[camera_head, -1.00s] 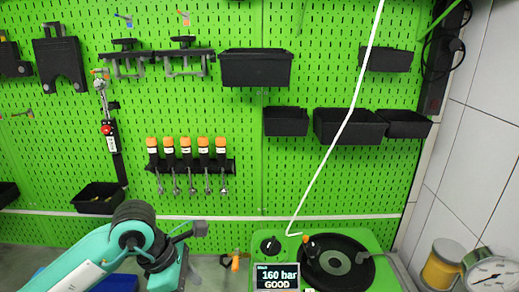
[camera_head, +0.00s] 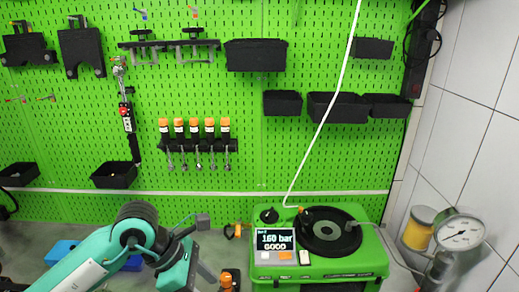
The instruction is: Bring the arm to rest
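My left arm, teal with black joints, comes in from the lower left in the head view. Its gripper (camera_head: 203,245) is at the lower middle, left of the green pump testbench (camera_head: 330,268) and apart from it. I cannot make out clearly how far its fingers are apart. No held object can be made out. The testbench has a round black top and a display (camera_head: 275,241) reading "160 bar GOOD". My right gripper is not in view.
A green pegboard (camera_head: 90,150) stands behind, with black bins (camera_head: 256,55) and a row of orange-capped tools (camera_head: 195,130). An orange-and-black item (camera_head: 230,279) is close by the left gripper. A blue item (camera_head: 60,252) lies behind the arm. A pressure gauge (camera_head: 459,232) stands at right.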

